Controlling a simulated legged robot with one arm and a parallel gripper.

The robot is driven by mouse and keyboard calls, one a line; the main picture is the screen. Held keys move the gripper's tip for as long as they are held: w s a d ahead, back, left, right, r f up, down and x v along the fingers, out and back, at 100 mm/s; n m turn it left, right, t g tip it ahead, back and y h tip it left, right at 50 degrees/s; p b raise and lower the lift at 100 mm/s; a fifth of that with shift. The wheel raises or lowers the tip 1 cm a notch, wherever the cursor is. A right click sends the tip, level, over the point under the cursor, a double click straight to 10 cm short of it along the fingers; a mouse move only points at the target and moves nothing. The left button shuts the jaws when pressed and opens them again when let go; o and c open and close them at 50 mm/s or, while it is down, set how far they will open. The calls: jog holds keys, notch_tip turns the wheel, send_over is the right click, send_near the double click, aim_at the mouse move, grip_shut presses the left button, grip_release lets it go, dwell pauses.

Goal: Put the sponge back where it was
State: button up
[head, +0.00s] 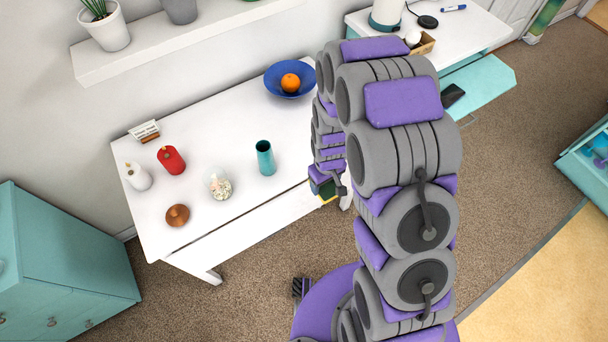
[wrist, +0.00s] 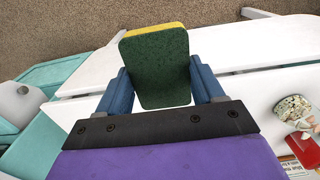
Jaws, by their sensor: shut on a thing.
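The sponge has a dark green side and a yellow side. In the wrist view the sponge (wrist: 157,68) sits between the two blue fingers of my gripper (wrist: 160,88), which is shut on it. In the head view the sponge (head: 327,190) shows small and partly hidden below the end of my arm, near the right front edge of the white table (head: 225,215). My gripper (head: 323,178) is mostly covered there by my arm. I cannot tell how high the sponge is above the floor or table.
A teal desk drawer (head: 490,85) is open at right.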

jog(key=shift+s+a+f, duration=0.1)
jog(key=shift+s+a, duration=0.05)
jog(key=shift+s, duration=0.15)
jog(key=shift+w+a+f, duration=0.1)
jog(key=shift+w+a, duration=0.15)
jog(key=shift+a, duration=0.05)
jog(key=w+a+b, duration=0.1)
jog(key=w+a, duration=0.1)
jog(key=w, duration=0.2)
jog(key=w+a+f+b, duration=0.1)
jog(key=w, duration=0.3)
jog(key=w+a+b, duration=0.1)
jog(key=w+a, duration=0.1)
jog(key=w, duration=0.3)
jog(key=shift+w+a+f, duration=0.1)
jog(key=shift+a+f, duration=0.1)
jog(key=shift+a, duration=0.15)
jog(key=shift+w, duration=0.25)
notch_tip(320, 180, down, 4)
jog(key=shift+d+r+b, duration=0.1)
jog(key=shift+r+b, duration=0.1)
jog(key=shift+b, duration=0.55)
jog(key=shift+r, duration=0.1)
jog(key=o, duration=1)
